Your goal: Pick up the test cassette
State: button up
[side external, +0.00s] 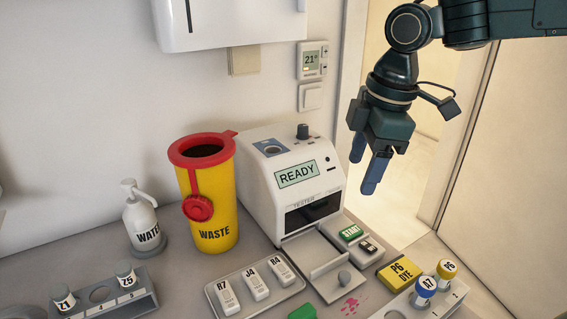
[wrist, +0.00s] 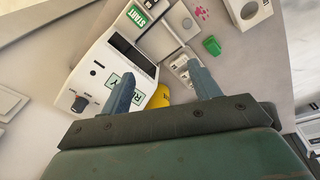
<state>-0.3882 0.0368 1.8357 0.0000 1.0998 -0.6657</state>
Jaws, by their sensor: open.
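Several white cassettes lie side by side on a pale tray (side external: 286,294) in front of the tester: one marked R7 (side external: 227,298), one marked J4 (side external: 256,286) and one marked R4 (side external: 282,275). Which one counts as the test cassette, I cannot tell. My gripper (side external: 364,172) is open and empty, high in the air to the right of the tester, well apart from the tray. In the wrist view my gripper's fingers (wrist: 161,77) stand wide apart, and the right finger partly hides the tray area.
The white tester (side external: 268,190) reads READY and has a flat drawer (side external: 325,281) out in front. A yellow WASTE bin (side external: 213,222) and WATER bottle (side external: 143,222) stand left. Tube racks (side external: 140,302) and a yellow DYE box (side external: 398,274) flank the tray. A green object (side external: 303,313) lies in front.

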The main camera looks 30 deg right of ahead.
jog(key=w+a+f+n+g, duration=0.1)
jog(key=w+a+f+n, duration=0.25)
jog(key=a, duration=0.25)
jog(key=w+a+f+n+g, duration=0.1)
jog(key=w+a+f+n, duration=0.2)
jog(key=a, duration=0.4)
send_over(281, 268)
jog(key=shift+h, duration=0.4)
jog(key=shift+s+a+f, duration=0.1)
jog(key=shift+a+f, duration=0.05)
jog(key=shift+f, duration=2.15)
jog(key=shift+a+f, duration=0.1)
jog(key=shift+f, duration=2.2)
jog(key=shift+d+f, duration=0.15)
jog(key=shift+f, duration=1.15)
jog(key=shift+d+f, duration=0.1)
jog(key=shift+f, duration=1.2)
jog(key=c, duration=0.6)
